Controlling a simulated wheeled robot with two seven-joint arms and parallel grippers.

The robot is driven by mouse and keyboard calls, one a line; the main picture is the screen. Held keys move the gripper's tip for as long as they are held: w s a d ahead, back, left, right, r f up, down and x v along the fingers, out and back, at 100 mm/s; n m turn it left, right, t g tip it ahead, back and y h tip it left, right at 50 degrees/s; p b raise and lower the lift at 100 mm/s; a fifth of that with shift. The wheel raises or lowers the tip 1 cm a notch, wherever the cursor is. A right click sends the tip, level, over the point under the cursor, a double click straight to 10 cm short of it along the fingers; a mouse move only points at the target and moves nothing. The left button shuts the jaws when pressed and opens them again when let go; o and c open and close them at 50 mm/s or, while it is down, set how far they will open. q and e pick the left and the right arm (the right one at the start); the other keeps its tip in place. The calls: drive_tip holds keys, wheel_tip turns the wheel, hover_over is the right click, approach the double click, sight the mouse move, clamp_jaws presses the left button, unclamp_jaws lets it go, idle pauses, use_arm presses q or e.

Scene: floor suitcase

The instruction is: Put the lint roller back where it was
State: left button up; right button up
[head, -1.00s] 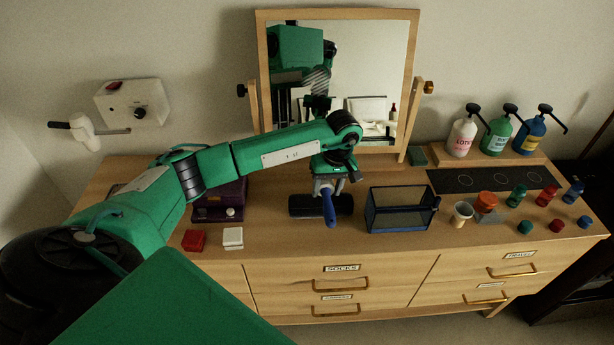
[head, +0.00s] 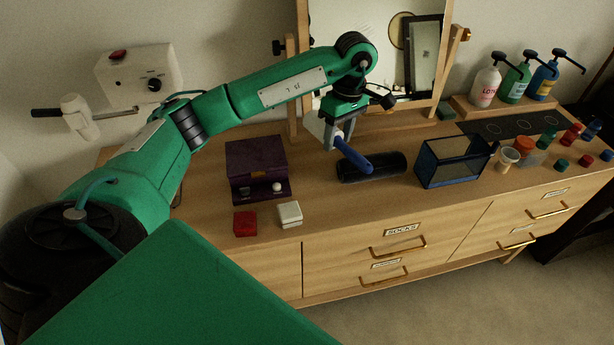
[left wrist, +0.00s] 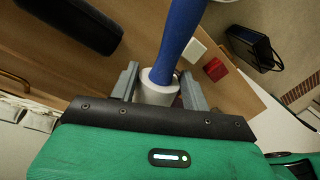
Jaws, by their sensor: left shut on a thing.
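The lint roller has a blue handle (head: 355,156) and a white head (left wrist: 157,90). My left gripper (head: 333,137) is shut on the white head and holds the roller tilted above the dresser top, with the handle pointing down and right in the head view. A black rounded block (head: 388,168), perhaps its rest, lies on the dresser just below and behind the handle; it also shows in the left wrist view (left wrist: 72,20). My left gripper also shows in the left wrist view (left wrist: 158,88). My right gripper is out of view.
A purple box (head: 256,165), a red block (head: 245,223) and a white block (head: 289,213) stand left. A dark mesh bin (head: 455,162), cups and several bottles stand right. The mirror (head: 375,50) rises behind the arm. Some dresser top (head: 335,215) in front is clear.

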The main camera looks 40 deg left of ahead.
use_arm(q)
drive_tip(key=shift+s+f, duration=0.1)
drive_tip(key=shift+s, duration=0.05)
drive_tip(key=shift+f, duration=0.3)
wheel_tip(320, 180, down, 14)
drive_tip(key=p, duration=0.4)
drive_tip(key=shift+d+f, duration=0.1)
drive_tip(key=shift+f, duration=0.05)
wheel_tip(320, 180, down, 5)
drive_tip(key=shift+r+p, duration=0.15)
drive_tip(key=shift+p, duration=0.75)
drive_tip(key=shift+f+b, duration=0.3)
drive_tip(key=shift+b, duration=0.05)
drive_tip(key=o, duration=0.8)
drive_tip(key=shift+r, duration=0.1)
drive_tip(key=shift+c, duration=0.2)
